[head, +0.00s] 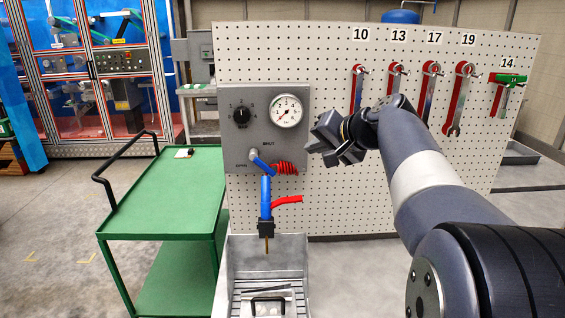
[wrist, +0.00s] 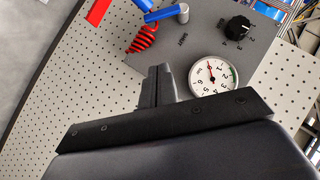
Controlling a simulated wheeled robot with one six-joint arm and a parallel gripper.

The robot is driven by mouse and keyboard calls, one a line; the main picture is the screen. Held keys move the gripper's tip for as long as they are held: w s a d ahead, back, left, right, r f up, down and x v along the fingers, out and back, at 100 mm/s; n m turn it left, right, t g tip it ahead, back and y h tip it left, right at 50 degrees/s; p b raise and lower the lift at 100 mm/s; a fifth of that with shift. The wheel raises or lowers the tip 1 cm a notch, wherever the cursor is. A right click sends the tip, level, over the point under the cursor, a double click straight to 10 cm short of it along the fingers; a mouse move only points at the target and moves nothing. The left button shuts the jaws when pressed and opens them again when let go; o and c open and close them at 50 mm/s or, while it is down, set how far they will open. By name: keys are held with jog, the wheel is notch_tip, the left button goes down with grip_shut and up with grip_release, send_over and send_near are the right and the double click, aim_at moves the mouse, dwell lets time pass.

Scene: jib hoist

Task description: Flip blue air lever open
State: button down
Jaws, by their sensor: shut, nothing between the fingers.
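The blue air lever (head: 262,163) is on the lower part of the grey control panel (head: 262,136), slanting down to the right from its pivot. In the wrist view the blue lever (wrist: 163,14) shows at the top, beside a grey round pivot. My gripper (head: 312,149) is shut and empty, to the right of the lever at the panel's right edge, apart from it. In the wrist view my shut fingers (wrist: 158,80) lie between the red coiled hose and the gauge. I cannot tell how far they are from the panel.
The panel carries a gauge (head: 287,111) and a black knob (head: 241,115). A red coiled hose (head: 286,168) sits right beside the lever. A blue tool with a red handle (head: 266,198) hangs below. Wrenches (head: 430,90) hang on the pegboard; a green cart (head: 165,200) stands left.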

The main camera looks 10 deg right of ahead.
aim_at(263, 163)
jog(key=p+x, duration=0.1)
jog(key=x, duration=0.3)
jog(key=s+a+f+p+x, duration=0.1)
jog(key=x, duration=0.3)
jog(key=p+x, duration=0.1)
jog(key=x, duration=0.4)
jog(key=shift+s+a+f, duration=0.15)
jog(key=shift+s+a, duration=0.2)
jog(key=shift+s, duration=0.05)
jog(key=shift+f+b, duration=0.15)
jog(key=shift+b, duration=0.15)
